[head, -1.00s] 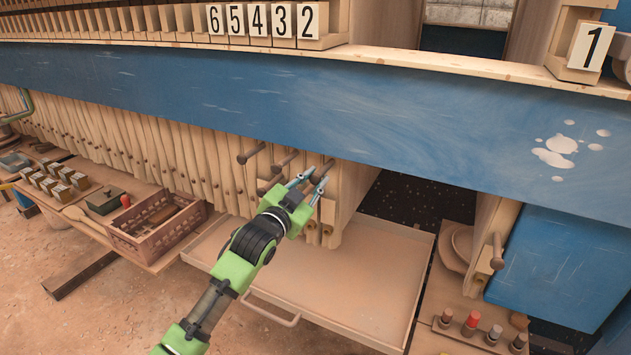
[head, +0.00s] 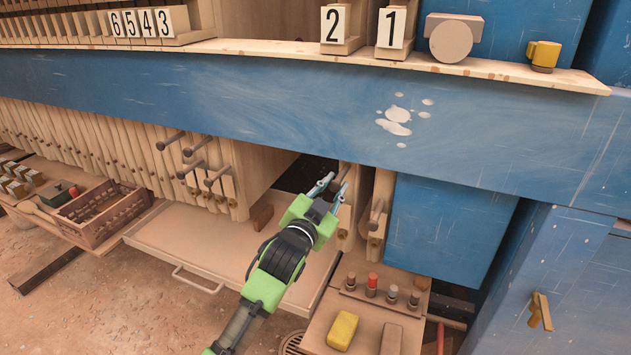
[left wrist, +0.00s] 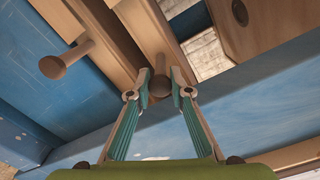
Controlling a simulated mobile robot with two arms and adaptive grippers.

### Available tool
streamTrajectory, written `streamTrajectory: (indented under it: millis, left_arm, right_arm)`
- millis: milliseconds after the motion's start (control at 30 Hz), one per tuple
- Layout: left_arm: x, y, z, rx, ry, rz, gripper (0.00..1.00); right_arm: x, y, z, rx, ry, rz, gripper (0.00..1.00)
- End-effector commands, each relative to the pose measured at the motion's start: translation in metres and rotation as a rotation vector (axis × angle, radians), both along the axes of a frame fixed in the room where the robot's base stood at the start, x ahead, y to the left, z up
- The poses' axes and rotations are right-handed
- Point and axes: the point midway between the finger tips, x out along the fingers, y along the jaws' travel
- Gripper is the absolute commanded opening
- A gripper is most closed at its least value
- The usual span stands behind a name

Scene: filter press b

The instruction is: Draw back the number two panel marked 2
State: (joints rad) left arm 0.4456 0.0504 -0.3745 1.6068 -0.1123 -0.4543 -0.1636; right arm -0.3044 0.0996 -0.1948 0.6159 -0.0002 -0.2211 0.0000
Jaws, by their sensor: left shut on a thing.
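The panel marked 2 (head: 353,195) is a narrow pale wooden plate hanging under the blue beam, with its number card 2 (head: 336,26) on the ledge above. My left gripper (head: 336,187) is shut on its round handle peg (left wrist: 160,86); in the left wrist view the peg sits between the fingertips. The panel marked 1 (head: 383,190) is close on its right, with its own free peg (head: 376,213), and its card 1 (head: 391,28) stands beside card 2. In the head view my gripper hides the peg it holds. My right gripper is out of view.
The blue beam (head: 300,105) runs overhead. A tray (head: 200,240) lies below, and a bench holds a yellow block (head: 342,330).

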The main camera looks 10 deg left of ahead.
Motion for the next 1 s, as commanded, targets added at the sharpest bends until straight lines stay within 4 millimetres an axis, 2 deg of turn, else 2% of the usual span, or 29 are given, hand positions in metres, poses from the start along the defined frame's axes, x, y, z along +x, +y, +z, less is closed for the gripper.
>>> streamTrajectory:
  millis: [100, 300, 500, 800, 833, 867, 900, 1000]
  left_arm:
    - [-0.005, -0.018, 0.000, -0.001, 0.000, 0.005, 0.00]
    - [-0.010, -0.040, 0.000, 0.001, 0.000, 0.007, 0.00]
    - [-0.013, -0.049, 0.000, 0.002, 0.000, 0.004, 0.00]
    - [-0.013, -0.050, -0.001, 0.002, 0.000, 0.001, 0.00]
    - [-0.013, -0.050, -0.001, 0.002, 0.000, 0.001, 0.25]
    - [-0.013, -0.050, 0.000, 0.002, -0.001, 0.002, 0.32]
    - [-0.013, -0.050, 0.000, 0.003, -0.001, 0.003, 0.37]
    - [-0.013, -0.049, 0.000, 0.003, -0.001, 0.005, 0.37]
  right_arm:
    - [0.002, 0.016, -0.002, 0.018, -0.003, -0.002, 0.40]
    - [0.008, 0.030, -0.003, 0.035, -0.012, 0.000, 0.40]
    - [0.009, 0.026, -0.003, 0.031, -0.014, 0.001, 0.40]
    - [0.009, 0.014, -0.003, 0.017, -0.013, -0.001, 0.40]
    - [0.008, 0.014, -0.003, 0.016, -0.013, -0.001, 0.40]
    - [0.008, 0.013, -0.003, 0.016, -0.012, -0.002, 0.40]
    - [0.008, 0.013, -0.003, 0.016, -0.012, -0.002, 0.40]
    - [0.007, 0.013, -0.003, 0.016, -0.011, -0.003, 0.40]
